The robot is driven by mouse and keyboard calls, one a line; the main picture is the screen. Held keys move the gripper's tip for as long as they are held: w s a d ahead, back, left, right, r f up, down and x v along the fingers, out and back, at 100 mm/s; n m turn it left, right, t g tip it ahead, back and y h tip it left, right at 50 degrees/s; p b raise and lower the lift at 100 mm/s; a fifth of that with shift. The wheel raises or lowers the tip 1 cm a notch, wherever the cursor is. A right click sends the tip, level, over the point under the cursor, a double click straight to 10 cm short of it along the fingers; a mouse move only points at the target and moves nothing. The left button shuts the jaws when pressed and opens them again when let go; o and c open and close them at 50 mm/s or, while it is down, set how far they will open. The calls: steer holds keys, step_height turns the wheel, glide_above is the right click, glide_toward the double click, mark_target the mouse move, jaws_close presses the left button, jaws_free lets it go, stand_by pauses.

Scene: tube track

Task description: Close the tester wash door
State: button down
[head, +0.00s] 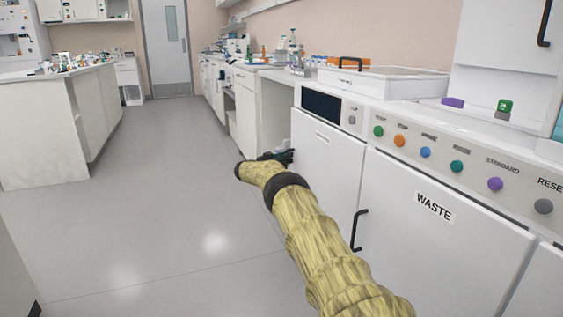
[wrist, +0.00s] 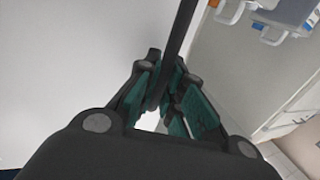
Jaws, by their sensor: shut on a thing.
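The tester wash door (head: 325,170) is the white panel with a small, unreadable label under the dark display, left of the WASTE door. It looks nearly flush with the front; I cannot tell whether a small gap remains. My gripper (head: 282,157) is at the door's left edge, with its fingers partly hidden by my wrist. In the wrist view, my gripper (wrist: 163,85) is closed around a black bar handle (wrist: 184,30), which runs between the green-padded fingers. The white door face (wrist: 70,60) fills the left of that view.
The WASTE door (head: 430,250) with a black handle (head: 356,230) is beside it on the right. Coloured buttons (head: 425,152) line the panel above. The grey floor (head: 150,200) to the left is clear, up to an island bench (head: 45,130).

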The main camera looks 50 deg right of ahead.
steer(key=shift+s+d, duration=0.35)
steer(key=shift+d, duration=0.1)
steer(key=c, duration=1.5)
jaws_free()
steer(key=shift+s+d, duration=0.1)
steer(key=shift+d, duration=0.05)
steer(key=shift+c, duration=0.2)
steer(key=shift+w+a+f, duration=0.1)
steer(key=shift+w+a, duration=0.2)
steer(key=shift+w+a, duration=0.15)
steer(key=shift+a, duration=0.4)
steer(key=w+a, duration=0.1)
steer(key=a, duration=0.9)
steer(key=shift+w+a, duration=0.15)
steer(key=shift+a, duration=0.15)
